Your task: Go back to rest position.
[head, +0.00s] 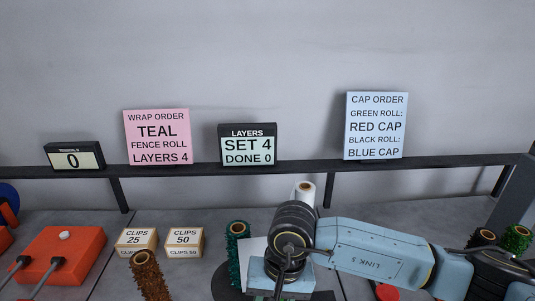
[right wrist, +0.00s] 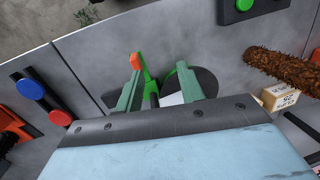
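My right arm reaches in from the right in the head view, with its wrist above the middle of the bench. Its gripper is hidden there below and behind the wrist. In the right wrist view the two green fingers of my right gripper (right wrist: 160,85) stand apart with a wide gap. A bright green piece with an orange tip (right wrist: 137,62) shows close to the left finger; I cannot tell whether it touches. A dark round plate (right wrist: 204,82) lies beyond the fingers, with a white patch between them. My left gripper is not in view.
A teal roll (head: 236,250) and a white roll (head: 304,193) stand near my wrist. A brown roll (head: 150,275), clip boxes (head: 184,242) and an orange box (head: 62,254) are left. Signs, including the pink wrap order (head: 157,137), line the back rail. More rolls (head: 516,238) stand right.

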